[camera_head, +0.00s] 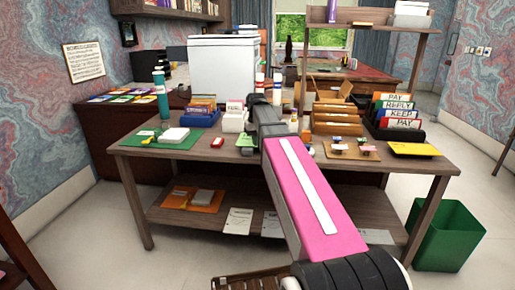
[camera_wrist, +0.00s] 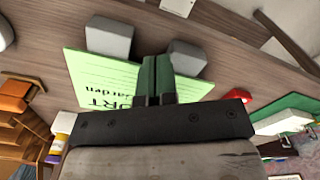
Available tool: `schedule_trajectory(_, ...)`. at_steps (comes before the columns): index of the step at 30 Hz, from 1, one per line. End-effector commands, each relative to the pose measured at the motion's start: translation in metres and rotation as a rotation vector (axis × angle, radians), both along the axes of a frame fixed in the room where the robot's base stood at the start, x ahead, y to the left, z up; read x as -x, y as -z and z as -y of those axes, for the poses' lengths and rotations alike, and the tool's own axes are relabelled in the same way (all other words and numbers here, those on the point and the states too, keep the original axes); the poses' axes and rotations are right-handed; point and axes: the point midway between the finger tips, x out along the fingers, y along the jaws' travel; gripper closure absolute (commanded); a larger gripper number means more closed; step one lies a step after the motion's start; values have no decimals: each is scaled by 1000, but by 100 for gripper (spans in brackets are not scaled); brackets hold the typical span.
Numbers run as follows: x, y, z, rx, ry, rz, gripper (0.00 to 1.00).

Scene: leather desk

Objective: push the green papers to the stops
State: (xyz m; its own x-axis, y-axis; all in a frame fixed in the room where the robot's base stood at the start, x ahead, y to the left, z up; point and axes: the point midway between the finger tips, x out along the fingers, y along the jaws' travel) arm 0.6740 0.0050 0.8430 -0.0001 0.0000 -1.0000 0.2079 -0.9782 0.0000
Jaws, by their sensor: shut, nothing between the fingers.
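The green papers (camera_wrist: 105,78) lie flat on the wooden desk in the wrist view, with black print partly readable as "ORT" and "arden". The two stops are grey blocks, one on the left (camera_wrist: 109,38) and one on the right (camera_wrist: 186,57), at the papers' upper edge. That edge looks close to both blocks; I cannot tell whether it touches them. My gripper (camera_wrist: 158,72) is shut and empty, its fingertips over the papers between the stops. The gripper body hides the papers' lower right part.
A red object (camera_wrist: 238,97) lies right of the gripper in the wrist view. A green mat (camera_head: 183,147) with a white stack is on the desk's left. Wooden sorters (camera_head: 336,116) and labelled folders (camera_head: 398,105) stand at the right. A yellow tray (camera_head: 414,149) lies near the right edge.

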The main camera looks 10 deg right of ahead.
Motion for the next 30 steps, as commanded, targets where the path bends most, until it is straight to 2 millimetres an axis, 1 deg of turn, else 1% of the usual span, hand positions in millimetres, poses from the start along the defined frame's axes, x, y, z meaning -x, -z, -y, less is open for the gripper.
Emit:
schedule_trajectory(18,0,-30,0,0,0,0,100)
schedule_trajectory(30,0,-32,0,0,0,0,100)
